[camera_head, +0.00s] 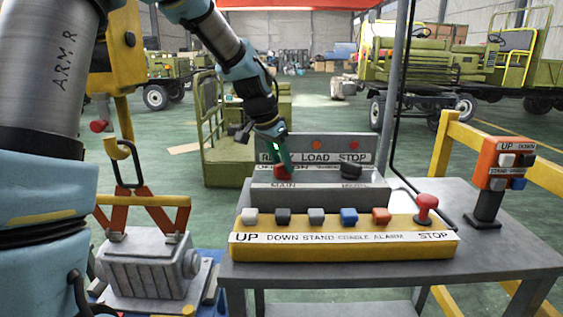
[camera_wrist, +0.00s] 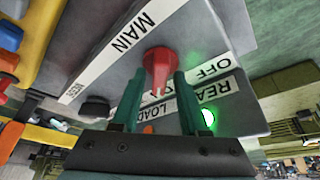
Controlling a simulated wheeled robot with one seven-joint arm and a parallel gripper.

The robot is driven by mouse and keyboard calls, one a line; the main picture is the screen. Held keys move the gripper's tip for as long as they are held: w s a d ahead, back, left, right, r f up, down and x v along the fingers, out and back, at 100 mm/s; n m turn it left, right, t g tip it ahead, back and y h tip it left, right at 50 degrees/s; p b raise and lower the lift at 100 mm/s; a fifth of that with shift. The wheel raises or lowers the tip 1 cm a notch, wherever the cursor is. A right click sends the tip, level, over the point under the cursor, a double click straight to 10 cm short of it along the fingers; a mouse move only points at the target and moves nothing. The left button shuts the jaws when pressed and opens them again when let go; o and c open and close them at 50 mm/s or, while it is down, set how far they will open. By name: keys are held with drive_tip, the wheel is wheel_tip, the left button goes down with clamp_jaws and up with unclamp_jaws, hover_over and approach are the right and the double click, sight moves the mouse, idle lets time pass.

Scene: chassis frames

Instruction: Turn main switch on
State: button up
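The main switch is a red rotary knob (camera_head: 281,172) on the grey console (camera_head: 340,193), above the label MAIN. In the wrist view the red knob (camera_wrist: 159,66) sits beside the MAIN and OFF labels, with its narrow end toward my gripper. My gripper (camera_head: 279,160) reaches down to the knob from above. In the wrist view the two teal fingers of my gripper (camera_wrist: 159,76) are apart, one on each side of the knob. Any gap between fingertips and knob is very small, and contact is not clear. A green lamp (camera_wrist: 208,117) glows by the READY label.
A black knob (camera_head: 351,171) sits to the right on the same console. In front is a yellow button box (camera_head: 345,245) with several buttons and a red STOP mushroom button (camera_head: 426,207). An orange pendant box (camera_head: 505,165) stands at right. A grey post rises behind the table.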

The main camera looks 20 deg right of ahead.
drive_tip(key=shift+o, duration=0.4)
drive_tip(key=shift+r, duration=0.1)
drive_tip(key=shift+a+r, duration=0.1)
drive_tip(key=shift+r, duration=0.15)
drive_tip(key=b+v, duration=0.2)
drive_tip(key=v, duration=0.8)
drive_tip(key=shift+a, duration=0.1)
drive_tip(key=a+f+n+y, duration=0.2)
drive_tip(key=a+f+n, duration=0.55)
drive_tip(key=a, duration=0.85)
drive_tip(key=s+a+f+n+y, duration=0.1)
drive_tip(key=s+a+f, duration=0.3)
drive_tip(key=a, duration=0.4)
drive_tip(key=s+a+f+n+y, duration=0.1)
drive_tip(key=s+a+f+n, duration=0.3)
drive_tip(key=a, duration=0.4)
wheel_tip(320, 180, down, 2)
drive_tip(key=shift+s+f, duration=0.1)
drive_tip(key=shift+s, duration=0.7)
